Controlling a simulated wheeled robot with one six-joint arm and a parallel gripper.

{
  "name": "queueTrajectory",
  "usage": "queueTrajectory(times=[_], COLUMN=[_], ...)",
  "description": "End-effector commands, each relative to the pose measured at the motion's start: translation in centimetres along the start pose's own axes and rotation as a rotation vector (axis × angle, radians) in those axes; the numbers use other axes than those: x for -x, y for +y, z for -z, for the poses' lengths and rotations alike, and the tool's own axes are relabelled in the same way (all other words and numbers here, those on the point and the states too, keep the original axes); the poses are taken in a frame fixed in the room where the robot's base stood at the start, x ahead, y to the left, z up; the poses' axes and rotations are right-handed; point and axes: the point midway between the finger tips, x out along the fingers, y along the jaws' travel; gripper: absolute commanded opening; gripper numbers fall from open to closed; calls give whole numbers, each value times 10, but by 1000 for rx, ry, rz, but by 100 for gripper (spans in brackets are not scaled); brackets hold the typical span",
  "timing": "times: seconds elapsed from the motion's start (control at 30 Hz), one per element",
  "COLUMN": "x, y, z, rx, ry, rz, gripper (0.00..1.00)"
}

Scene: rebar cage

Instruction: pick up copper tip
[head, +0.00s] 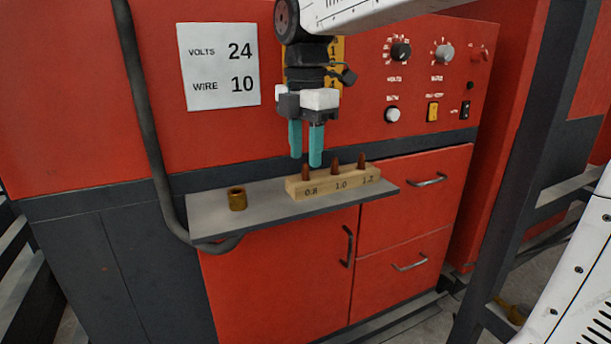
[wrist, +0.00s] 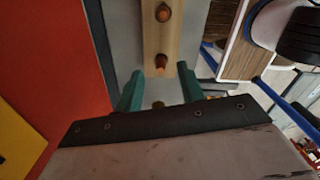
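Three copper tips stand upright in a wooden block (head: 325,187) marked 0.8, 1.0 and 1.2: the 0.8 tip (head: 305,173), the 1.0 tip (head: 335,166) and the 1.2 tip (head: 361,161). My gripper (head: 306,160) points down with its two teal fingers apart and nothing between them. It is just above the block's left end, close over the 0.8 tip. In the wrist view the nearest tip (wrist: 161,62) lies between the fingertips, at or just below their ends; I cannot tell exactly. A second tip (wrist: 163,13) shows farther up, and the third is out of that view.
The block sits on a narrow grey shelf (head: 215,219) on the red machine. A brass cup (head: 237,199) stands on the shelf's left part, with bare shelf between. A sign (head: 219,67) reads volts 24, wire 10. A dark pipe (head: 147,120) runs at left.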

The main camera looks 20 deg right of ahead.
Motion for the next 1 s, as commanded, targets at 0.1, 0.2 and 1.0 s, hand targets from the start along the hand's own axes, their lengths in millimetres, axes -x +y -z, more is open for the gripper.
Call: queueTrajectory(times=[0.1,0.2,1.0], x=[-18,-27,-27], y=[-1,-1,-1], z=[0,0,0], rx=[0,-1,-1], ry=[1,0,0], rz=[3,1,-1], gripper=[39,39,0])
